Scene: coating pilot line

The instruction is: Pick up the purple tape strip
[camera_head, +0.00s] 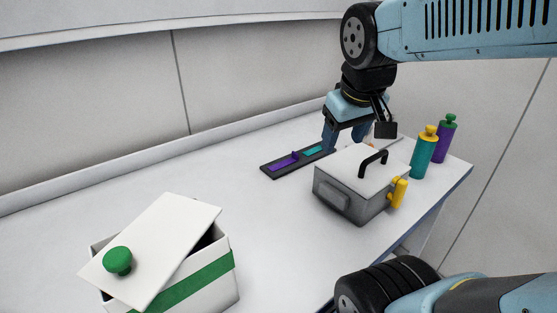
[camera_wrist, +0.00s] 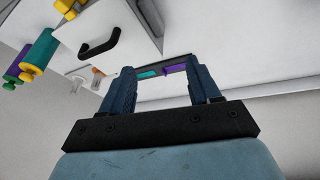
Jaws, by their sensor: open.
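The purple tape strip (camera_head: 284,161) lies in the left part of a dark tray (camera_head: 268,174) on the white table. A teal strip (camera_head: 313,150) lies in the same tray to its right. My gripper (camera_head: 343,146) is above the table by the right end of the tray, fingers pointing down, open and empty. The grey box partly hides its lower tips. In the wrist view the purple strip (camera_wrist: 176,69) and teal strip (camera_wrist: 149,74) show beyond and between the two fingers (camera_wrist: 160,75), apart from them.
A grey lidded box (camera_head: 345,190) with a black handle and yellow latch stands right of the tray. Teal (camera_head: 423,157) and purple (camera_head: 444,141) bottles stand near the right edge. A white box (camera_head: 205,275) with a tilted lid (camera_head: 165,240) is front left. The table's middle is clear.

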